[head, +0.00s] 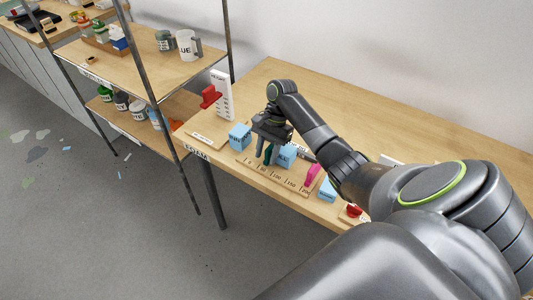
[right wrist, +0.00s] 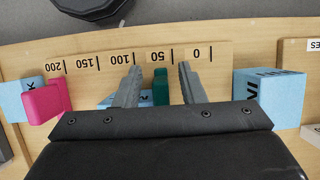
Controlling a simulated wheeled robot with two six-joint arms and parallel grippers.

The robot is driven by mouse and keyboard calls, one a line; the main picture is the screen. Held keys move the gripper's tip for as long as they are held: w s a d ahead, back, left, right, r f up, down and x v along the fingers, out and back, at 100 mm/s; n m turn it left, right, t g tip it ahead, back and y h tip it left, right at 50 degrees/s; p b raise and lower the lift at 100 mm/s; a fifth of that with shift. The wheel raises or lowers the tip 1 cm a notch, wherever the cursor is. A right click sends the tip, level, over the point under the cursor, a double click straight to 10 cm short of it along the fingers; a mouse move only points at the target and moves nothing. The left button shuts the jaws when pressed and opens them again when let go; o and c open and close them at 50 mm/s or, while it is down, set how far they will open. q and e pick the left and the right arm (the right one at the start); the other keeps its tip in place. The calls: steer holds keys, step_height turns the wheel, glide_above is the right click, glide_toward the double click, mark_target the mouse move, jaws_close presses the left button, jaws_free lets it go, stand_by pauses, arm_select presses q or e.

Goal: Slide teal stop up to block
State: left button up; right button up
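The teal stop (head: 268,152) stands on the wooden scale board (head: 266,176), which is marked 0 to 200. In the right wrist view the teal stop (right wrist: 161,88) is near the 50 mark. My right gripper (head: 264,157) is over the board, fingers pointing down. In the right wrist view its fingers (right wrist: 160,72) are apart on either side of the teal stop, with gaps visible. A blue lettered block (head: 286,156) is beside the teal stop, partly hidden by the gripper in the wrist view. The pink stop (head: 313,174) stands nearer the 200 end. My left gripper is out of view.
Another blue block (head: 240,136) stands just past the 0 end, and a further one (head: 327,188) past the 200 end. A white upright scale (head: 222,97) with a red slider (head: 210,96) stands behind. A metal-framed shelf (head: 150,66) is at left.

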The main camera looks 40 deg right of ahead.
steer(key=shift+a+f, duration=0.1)
steer(key=shift+f, duration=0.1)
jaws_close()
stand_by(0.3)
steer(key=shift+r+p, duration=0.2)
steer(key=shift+p, duration=1.25)
steer(key=shift+w+a+f, duration=0.1)
steer(key=shift+w+f, duration=0.05)
steer(key=shift+w, duration=0.05)
jaws_free()
